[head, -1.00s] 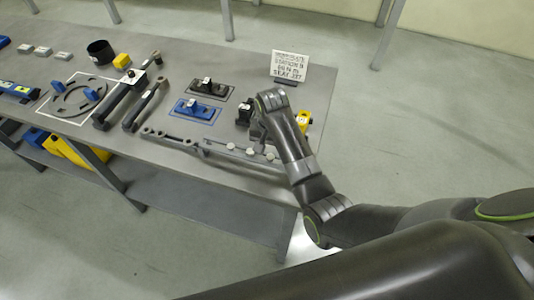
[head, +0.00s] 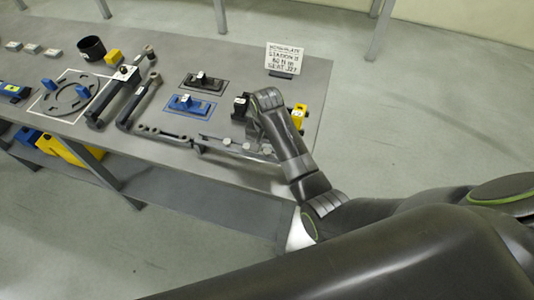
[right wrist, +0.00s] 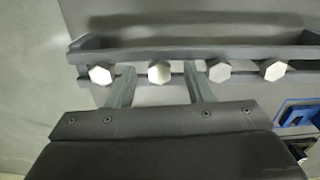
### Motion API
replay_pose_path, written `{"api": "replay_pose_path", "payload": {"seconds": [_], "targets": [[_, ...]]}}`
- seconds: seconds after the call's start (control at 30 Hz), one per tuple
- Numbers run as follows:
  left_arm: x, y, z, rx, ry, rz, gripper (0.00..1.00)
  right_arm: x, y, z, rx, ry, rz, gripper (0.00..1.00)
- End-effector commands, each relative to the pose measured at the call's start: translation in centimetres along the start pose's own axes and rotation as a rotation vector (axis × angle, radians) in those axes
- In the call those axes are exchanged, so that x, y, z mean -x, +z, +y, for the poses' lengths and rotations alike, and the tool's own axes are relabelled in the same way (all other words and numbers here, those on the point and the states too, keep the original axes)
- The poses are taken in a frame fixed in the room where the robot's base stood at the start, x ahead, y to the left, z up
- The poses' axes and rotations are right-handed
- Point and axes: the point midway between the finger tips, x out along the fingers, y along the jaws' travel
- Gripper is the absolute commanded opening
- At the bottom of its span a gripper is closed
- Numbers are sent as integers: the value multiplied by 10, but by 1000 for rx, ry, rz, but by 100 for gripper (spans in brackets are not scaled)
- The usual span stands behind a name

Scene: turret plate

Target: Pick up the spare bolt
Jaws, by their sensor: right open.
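Several bolts with pale hexagonal heads stand in a row along a dark rail (right wrist: 200,43) in the right wrist view. One bolt head (right wrist: 159,71) lies between the two fingers of my right gripper (right wrist: 160,84) in the picture. The fingers are apart, and I see no contact with it. Another bolt head (right wrist: 100,74) is left of the fingers, and others (right wrist: 219,70) are to the right. I cannot tell which is the spare. In the head view, bolt heads (head: 225,143) show near the table's front edge, left of my right forearm, which hides much of the gripper. My left gripper is out of view.
A blue block (head: 187,103) and a dark block (head: 203,82) sit on plates behind the rail. A black block (head: 240,107) and a yellow block (head: 298,117) flank my forearm. A sign (head: 285,59) stands behind. Dark wrench-like tools (head: 140,103) lie left.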

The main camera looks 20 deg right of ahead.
Motion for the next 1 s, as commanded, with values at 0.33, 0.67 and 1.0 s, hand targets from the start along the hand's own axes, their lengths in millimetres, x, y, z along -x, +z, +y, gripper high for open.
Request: {"api": "replay_pose_path", "payload": {"seconds": [0.33,0.67,1.0], "targets": [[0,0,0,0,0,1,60,0,0,0,0,0,0,22],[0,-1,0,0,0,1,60,0,0,0,0,0,0,0],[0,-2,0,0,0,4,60,34,-12,-15,11,-3,6,0]]}}
